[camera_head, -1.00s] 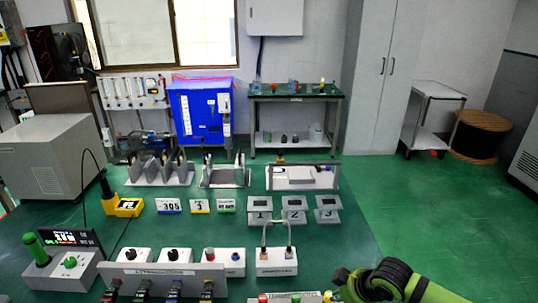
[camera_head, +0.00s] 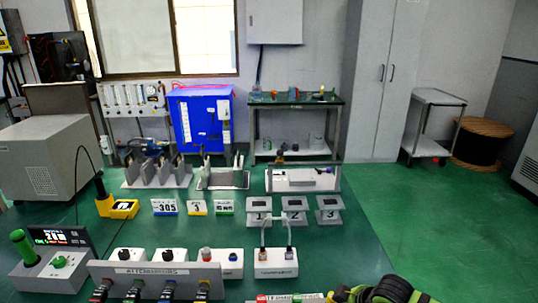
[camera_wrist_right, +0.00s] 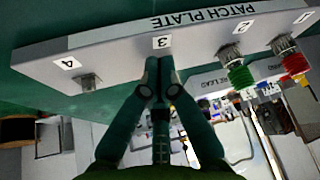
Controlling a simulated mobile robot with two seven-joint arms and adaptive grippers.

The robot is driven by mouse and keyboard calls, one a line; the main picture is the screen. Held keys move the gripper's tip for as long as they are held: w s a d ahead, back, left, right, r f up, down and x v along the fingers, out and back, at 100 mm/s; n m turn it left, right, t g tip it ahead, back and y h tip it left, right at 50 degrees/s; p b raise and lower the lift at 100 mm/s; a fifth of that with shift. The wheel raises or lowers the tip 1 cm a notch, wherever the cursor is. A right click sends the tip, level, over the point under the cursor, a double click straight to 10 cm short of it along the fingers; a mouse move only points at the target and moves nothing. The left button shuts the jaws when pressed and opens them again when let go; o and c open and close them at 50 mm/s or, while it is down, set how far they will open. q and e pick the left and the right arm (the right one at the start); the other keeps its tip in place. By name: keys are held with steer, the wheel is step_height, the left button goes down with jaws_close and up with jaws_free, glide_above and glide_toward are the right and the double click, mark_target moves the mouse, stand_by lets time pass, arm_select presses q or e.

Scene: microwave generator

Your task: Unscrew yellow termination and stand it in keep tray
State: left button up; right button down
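In the right wrist view, my right gripper (camera_wrist_right: 159,68) points at the patch plate (camera_wrist_right: 115,48), which appears upside down. Its fingertips are close together at the spot under label 3, covering the port there. Whether anything is between them is hidden, and no yellow termination can be made out there. A green termination (camera_wrist_right: 240,76) is on port 2 and a red one (camera_wrist_right: 295,64) on port 1. Port 4 (camera_wrist_right: 88,82) shows a bare metal connector. In the head view a grey-white tray (camera_head: 285,184) stands at the back; I cannot tell if it is the keep tray. My left gripper is out of view.
An attenuator rack (camera_head: 150,270) stands front left. A white box with a looped cable (camera_head: 275,268) is beside it. Numbered stands (camera_head: 295,217), small label cards and a yellow meter (camera_head: 123,209) are farther back. Open green bench lies to the right of the stands.

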steer(key=shift+w+r, duration=0.1)
steer(key=shift+w, duration=0.1)
stand_by(0.6)
steer(key=shift+w+d+r+p, duration=0.1)
steer(key=shift+w+d+p, duration=0.1)
steer(key=shift+p, duration=1.15)
steer(key=shift+s+d+p, duration=0.2)
steer(key=shift+s+p, duration=0.15)
steer(key=shift+p, duration=0.2)
step_height(320, 180, up, 6)
steer(key=p, duration=0.7)
steer(key=shift+s+f, duration=0.1)
steer(key=shift+f, duration=0.1)
steer(key=shift+d+f, duration=0.1)
